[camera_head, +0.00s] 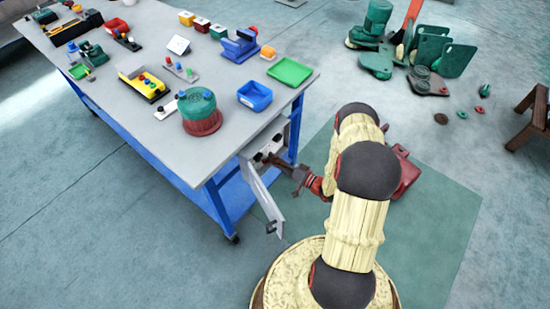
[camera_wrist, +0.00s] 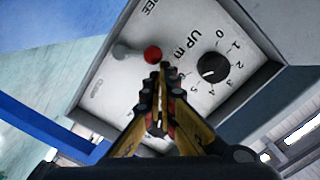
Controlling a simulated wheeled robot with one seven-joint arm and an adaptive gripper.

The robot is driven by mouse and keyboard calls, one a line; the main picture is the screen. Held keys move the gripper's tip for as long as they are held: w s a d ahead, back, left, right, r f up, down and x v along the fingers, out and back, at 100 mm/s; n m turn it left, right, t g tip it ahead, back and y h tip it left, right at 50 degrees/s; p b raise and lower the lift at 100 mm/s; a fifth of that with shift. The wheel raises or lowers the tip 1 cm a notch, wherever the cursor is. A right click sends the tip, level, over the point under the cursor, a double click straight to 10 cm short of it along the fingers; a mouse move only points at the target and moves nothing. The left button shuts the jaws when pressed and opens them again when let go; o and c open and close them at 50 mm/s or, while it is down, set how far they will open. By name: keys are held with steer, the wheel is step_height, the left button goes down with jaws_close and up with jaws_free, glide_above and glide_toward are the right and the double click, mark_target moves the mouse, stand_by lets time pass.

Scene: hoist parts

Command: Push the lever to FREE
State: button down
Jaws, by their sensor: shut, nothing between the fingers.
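The lever has a red ball (camera_wrist: 152,54) and a short grey stalk that runs left in the wrist view to a round grey base. It sits on a pale control panel (camera_wrist: 105,85). The word FREE is partly cut off at the top edge of the wrist view, above the lever. My gripper (camera_wrist: 161,75) is shut and empty. Its fingertips are just below and right of the red ball in the picture; I cannot tell whether they touch it. In the head view the panel (camera_head: 277,135) is at the table's near right end, with my gripper (camera_head: 266,158) in front of it.
A black dial (camera_wrist: 213,67) ringed by numbers, labelled "UP m", is right of the lever. A grey plate (camera_head: 260,196) slants down below the panel. The workbench (camera_head: 140,130) carries trays and small parts. Green parts (camera_head: 375,50) lie on the floor behind.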

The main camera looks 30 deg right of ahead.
steer(key=shift+s+a, duration=0.15)
steer(key=shift+a, duration=0.2)
stand_by(0.3)
steer(key=shift+d+f, duration=0.1)
stand_by(0.3)
